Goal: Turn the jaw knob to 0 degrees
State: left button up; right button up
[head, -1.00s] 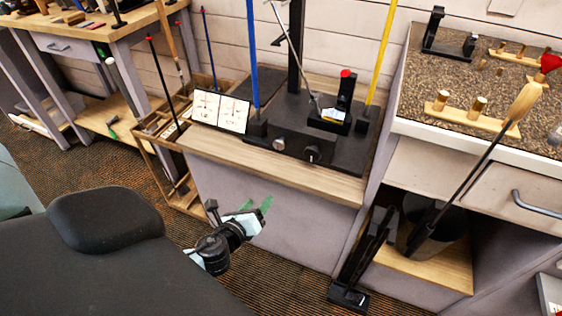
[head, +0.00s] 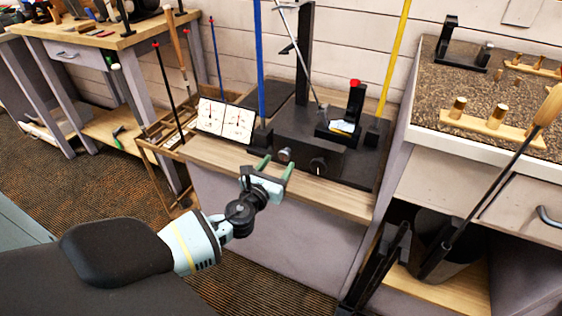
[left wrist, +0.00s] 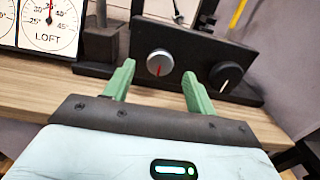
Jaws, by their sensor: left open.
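The black machine (head: 310,140) on the wooden bench has two knobs on its front face. The silver knob (head: 284,154) is on the left, with a red mark pointing roughly downward in the left wrist view (left wrist: 160,62). The black knob (head: 318,167) is to its right, with a white mark slanting down-left in the left wrist view (left wrist: 226,76). No label shows which is the jaw knob. My left gripper (head: 278,164) is open and empty, in front of the silver knob. In the left wrist view the silver knob appears between its green fingers (left wrist: 158,75). My right gripper is not in view.
A two-dial gauge panel (head: 224,121) stands left of the machine; its right dial reads "LOFT" in the left wrist view (left wrist: 50,28). A blue shaft (head: 260,70) and a yellow shaft (head: 395,60) rise beside the machine. A wooden bench edge (head: 230,163) lies below the knobs.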

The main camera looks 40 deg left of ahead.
aim_at(286, 153)
pick_arm(q)
jog(key=shift+x, duration=1.35)
jog(key=c, duration=1)
